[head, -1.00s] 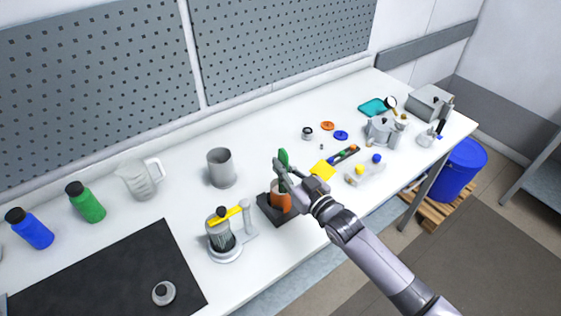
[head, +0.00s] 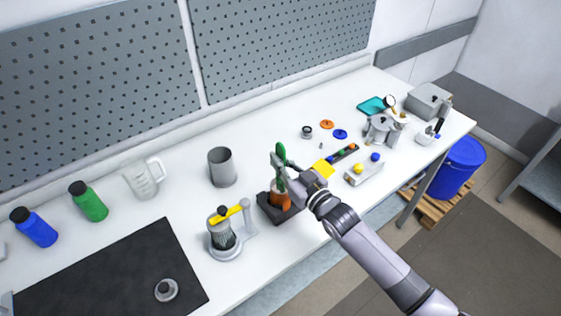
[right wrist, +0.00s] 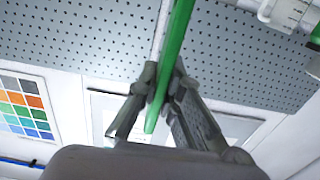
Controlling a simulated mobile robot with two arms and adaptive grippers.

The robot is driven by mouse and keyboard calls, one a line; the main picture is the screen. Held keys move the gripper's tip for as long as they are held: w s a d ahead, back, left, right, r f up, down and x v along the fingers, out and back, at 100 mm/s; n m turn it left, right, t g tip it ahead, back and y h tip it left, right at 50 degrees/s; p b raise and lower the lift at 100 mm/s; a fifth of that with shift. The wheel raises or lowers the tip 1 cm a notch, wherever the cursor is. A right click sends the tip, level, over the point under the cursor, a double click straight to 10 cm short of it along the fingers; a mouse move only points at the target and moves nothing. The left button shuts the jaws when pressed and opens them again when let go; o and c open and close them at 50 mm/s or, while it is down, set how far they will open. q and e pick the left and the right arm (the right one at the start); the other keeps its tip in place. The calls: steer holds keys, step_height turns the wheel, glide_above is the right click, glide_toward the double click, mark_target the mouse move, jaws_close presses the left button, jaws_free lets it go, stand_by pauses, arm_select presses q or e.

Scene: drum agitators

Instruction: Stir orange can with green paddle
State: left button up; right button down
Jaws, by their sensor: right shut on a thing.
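The orange can (head: 276,201) stands on a black square base on the white table, partly hidden by my right gripper. My right gripper (head: 280,172) is just above the can and shut on the green paddle (head: 281,152). The paddle is close to upright, its green upper end showing above the fingers and its lower part reaching down at the can. How deep it sits in the can is hidden. In the right wrist view the green shaft (right wrist: 172,60) runs between the two fingers. My left gripper is not in view.
A clear container with a yellow bar (head: 222,232) stands left of the can, and a grey cup (head: 221,167) behind it. A black mat (head: 100,275) covers the left front.

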mark_target(281, 143)
step_height(281, 143, up, 4)
steer(key=p, duration=0.2)
steer(key=shift+p, duration=0.4)
step_height(281, 143, up, 2)
steer(key=shift+r+p, duration=0.2)
steer(key=shift+p, duration=0.35)
steer(key=shift+r, duration=2.45)
